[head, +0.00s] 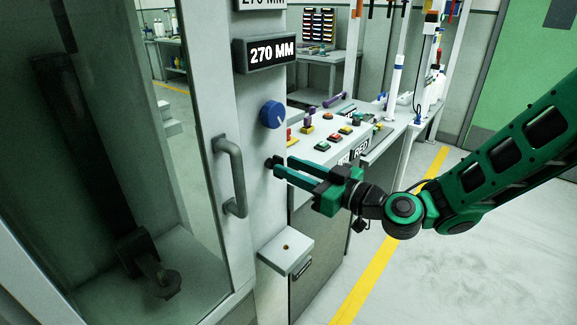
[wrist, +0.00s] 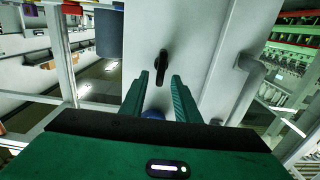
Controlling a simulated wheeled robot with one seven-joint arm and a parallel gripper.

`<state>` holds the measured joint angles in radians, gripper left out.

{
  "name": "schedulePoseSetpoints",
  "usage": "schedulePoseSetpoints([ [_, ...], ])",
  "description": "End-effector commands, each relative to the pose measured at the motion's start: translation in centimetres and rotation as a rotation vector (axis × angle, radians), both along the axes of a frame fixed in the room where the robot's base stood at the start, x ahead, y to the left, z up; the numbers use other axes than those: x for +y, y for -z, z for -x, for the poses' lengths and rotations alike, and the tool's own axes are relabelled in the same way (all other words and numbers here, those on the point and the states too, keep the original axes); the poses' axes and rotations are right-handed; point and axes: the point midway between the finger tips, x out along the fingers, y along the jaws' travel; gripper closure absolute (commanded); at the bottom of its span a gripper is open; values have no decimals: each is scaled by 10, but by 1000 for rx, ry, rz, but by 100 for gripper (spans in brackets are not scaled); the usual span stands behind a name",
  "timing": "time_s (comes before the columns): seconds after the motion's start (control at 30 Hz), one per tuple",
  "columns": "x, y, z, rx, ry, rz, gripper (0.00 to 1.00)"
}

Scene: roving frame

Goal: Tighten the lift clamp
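A small black clamp lever (head: 271,163) sticks out of the pale grey panel, below the blue knob (head: 272,114) and right of the door handle. My gripper (head: 284,167) is right at it, reaching in from the right. In the wrist view the lever (wrist: 161,66) stands upright just beyond the two green fingertips, centred between them. The fingers of my gripper (wrist: 160,78) are apart, with nothing held between them. I cannot tell whether a fingertip touches the lever. Part of the blue knob (wrist: 153,114) shows between the fingers, lower in the wrist view.
A grey door handle (head: 232,175) juts out left of the lever. A "270 MM" display (head: 268,52) is above, and a small ledge box (head: 286,250) juts out below. A console with several coloured buttons (head: 333,138) stands behind my gripper. The floor at right is clear.

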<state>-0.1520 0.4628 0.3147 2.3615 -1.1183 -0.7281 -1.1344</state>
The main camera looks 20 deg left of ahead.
Motion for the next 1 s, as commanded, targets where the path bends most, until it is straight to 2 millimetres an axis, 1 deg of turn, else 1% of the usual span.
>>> schedulePoseSetpoints([
  [0.03,6,0,-2,-1,-2,0,71],
  [0.1,12,0,-4,-1,-2,1,71],
  [0.2,17,0,-7,0,-1,1,71],
  [0.53,19,0,-8,1,0,1,71],
  [0.57,19,0,-8,1,0,1,78],
  [0.6,19,0,-8,1,0,1,88],
  [0.63,19,0,-8,0,0,1,95],
  [0.67,19,0,-8,0,0,1,100],
  [0.77,19,0,-8,0,0,1,100],
  [0.8,16,0,-9,1,2,1,100],
  [1.0,18,0,-9,19,2,-7,100],
])
